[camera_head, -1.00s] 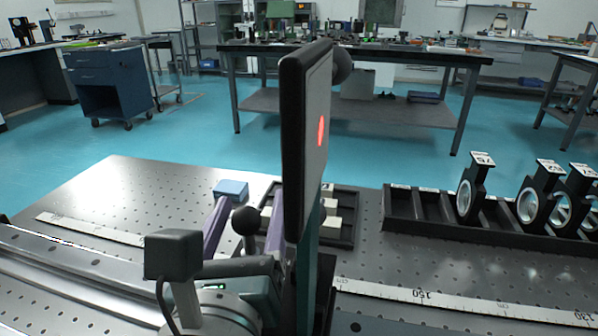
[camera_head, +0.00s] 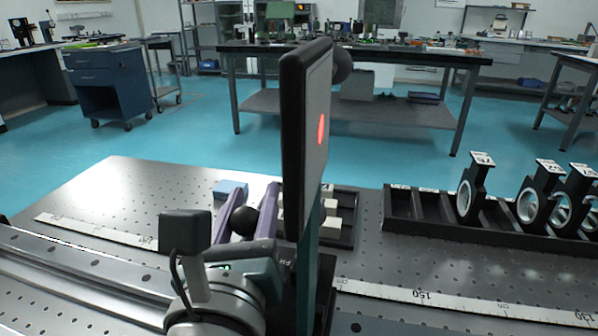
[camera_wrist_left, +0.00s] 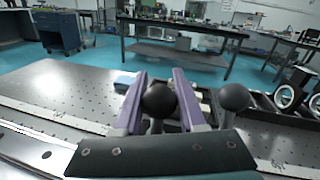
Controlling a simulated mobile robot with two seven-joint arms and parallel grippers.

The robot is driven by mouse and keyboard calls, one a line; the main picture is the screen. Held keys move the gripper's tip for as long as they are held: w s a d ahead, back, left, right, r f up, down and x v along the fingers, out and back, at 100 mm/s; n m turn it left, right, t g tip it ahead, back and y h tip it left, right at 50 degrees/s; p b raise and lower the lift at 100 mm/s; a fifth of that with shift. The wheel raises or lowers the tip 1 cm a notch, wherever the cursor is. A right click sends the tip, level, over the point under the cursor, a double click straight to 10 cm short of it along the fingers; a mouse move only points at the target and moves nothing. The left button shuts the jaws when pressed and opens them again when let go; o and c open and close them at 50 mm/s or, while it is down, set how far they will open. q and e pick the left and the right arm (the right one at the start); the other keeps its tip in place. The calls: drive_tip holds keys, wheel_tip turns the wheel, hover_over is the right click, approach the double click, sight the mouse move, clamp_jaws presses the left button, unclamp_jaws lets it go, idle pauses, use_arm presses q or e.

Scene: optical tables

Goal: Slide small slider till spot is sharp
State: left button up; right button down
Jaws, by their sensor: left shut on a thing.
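My left gripper (camera_head: 254,190), with two purple fingers, is shut on a black ball knob (camera_head: 243,221). In the left wrist view the knob (camera_wrist_left: 158,101) sits between the fingers (camera_wrist_left: 159,76). The slider body under the knob is mostly hidden by my gripper. A dark-framed upright screen (camera_head: 306,150) stands just to the right, seen nearly edge-on. A red spot (camera_head: 321,129) glows on its face, narrowed by the angle, so I cannot tell how sharp it is. A second black ball (camera_wrist_left: 234,97) stands right of the fingers in the wrist view. My right gripper is out of view.
A long rail (camera_head: 75,262) runs along the front left. A white ruler (camera_head: 430,298) lies on the perforated table (camera_head: 130,190). A black rack (camera_head: 402,215) with ring-shaped lens holders (camera_head: 470,190) stands at right. A blue block (camera_head: 226,190) lies behind my gripper.

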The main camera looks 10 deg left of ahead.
use_arm(q)
clamp_jaws()
drive_tip(key=shift+d, duration=0.1)
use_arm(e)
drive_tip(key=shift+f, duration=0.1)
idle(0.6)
